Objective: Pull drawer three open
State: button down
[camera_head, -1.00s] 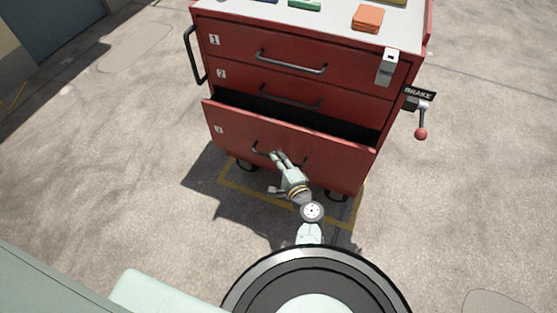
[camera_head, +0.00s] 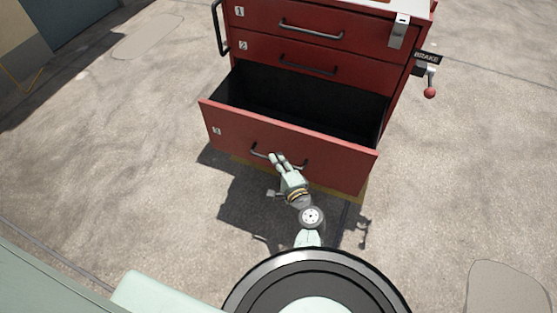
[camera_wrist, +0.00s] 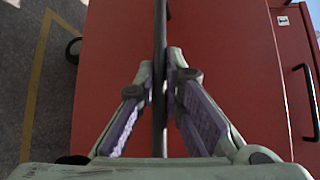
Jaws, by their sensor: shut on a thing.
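Drawer three (camera_head: 330,157) is the lowest drawer of the red cabinet, marked 3 on its front. It stands well out from the cabinet, and its dark, empty-looking inside shows. Its handle (camera_head: 259,152) is a dark bar across the front. My gripper (camera_head: 277,160) is at this handle, left of its middle. In the wrist view, the two fingers of my gripper (camera_wrist: 164,85) are closed on the handle bar (camera_wrist: 160,130), one on each side, with the red drawer front (camera_wrist: 240,70) behind.
Drawers one (camera_head: 350,27) and two (camera_head: 350,68) above are shut. A grey latch (camera_head: 398,32) sits at the cabinet's upper right. A brake lever with a red knob (camera_head: 430,92) sticks out on the right. The concrete floor (camera_head: 480,190) around is clear.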

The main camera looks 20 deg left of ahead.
jog(key=shift+s, duration=0.3)
jog(key=c, duration=1.7)
grip_release()
